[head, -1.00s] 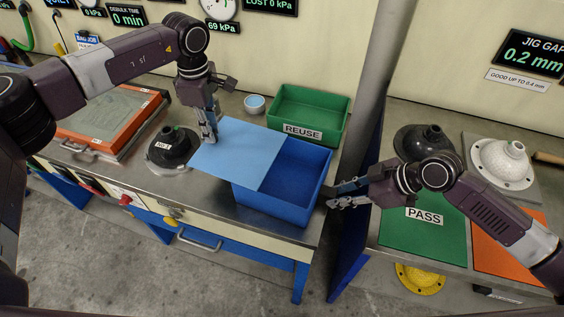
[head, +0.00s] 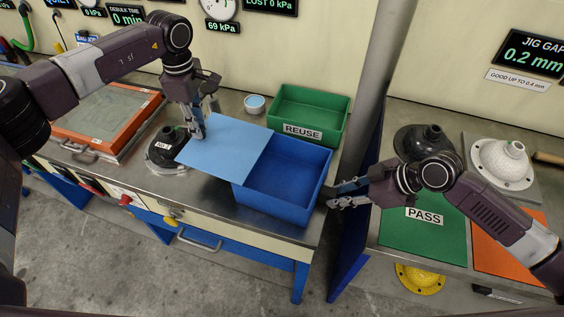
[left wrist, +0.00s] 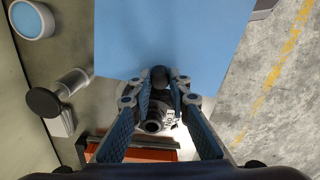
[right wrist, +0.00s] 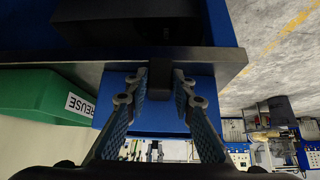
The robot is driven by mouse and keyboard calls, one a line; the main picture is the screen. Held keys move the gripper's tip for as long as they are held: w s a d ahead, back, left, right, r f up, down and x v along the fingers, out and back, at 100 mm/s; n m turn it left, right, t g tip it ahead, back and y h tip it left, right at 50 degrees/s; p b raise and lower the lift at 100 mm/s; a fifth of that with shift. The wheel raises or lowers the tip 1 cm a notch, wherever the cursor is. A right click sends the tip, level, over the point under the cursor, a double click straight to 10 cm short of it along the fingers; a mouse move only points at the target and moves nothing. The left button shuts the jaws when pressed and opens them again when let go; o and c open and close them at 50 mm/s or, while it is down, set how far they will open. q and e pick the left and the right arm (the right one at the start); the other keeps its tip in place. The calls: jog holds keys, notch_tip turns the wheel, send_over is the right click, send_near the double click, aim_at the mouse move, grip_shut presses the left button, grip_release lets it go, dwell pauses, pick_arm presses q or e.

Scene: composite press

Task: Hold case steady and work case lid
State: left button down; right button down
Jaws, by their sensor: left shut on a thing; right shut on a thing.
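The blue case (head: 275,208) stands on the metal bench with its right part uncovered; its visible interior looks empty. Its light-blue lid (head: 222,146) lies flat across the left part and overhangs past the left wall. My left gripper (head: 198,136) is shut at the lid's left edge, on a dark knob (left wrist: 160,76) in the left wrist view. My right gripper (head: 334,195) is shut at the case's right side, on a dark tab (right wrist: 160,75) in the right wrist view. The case wall (right wrist: 205,85) shows behind those fingers.
A green REUSE bin (head: 311,112) stands close behind the case. A black dome part (head: 166,150) sits just left of the lid. A small bowl (head: 255,103) and an orange-framed tray (head: 107,122) are also on the bench. A pole rises right of the bin.

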pick_arm(q)
jog(key=shift+w+a, duration=0.2)
jog(key=shift+a, duration=0.25)
dwell(0.3)
jog(key=c, duration=1.7)
grip_release()
jog(key=shift+c, duration=0.2)
jog(key=shift+d, duration=0.1)
notch_tip(320, 180, up, 12)
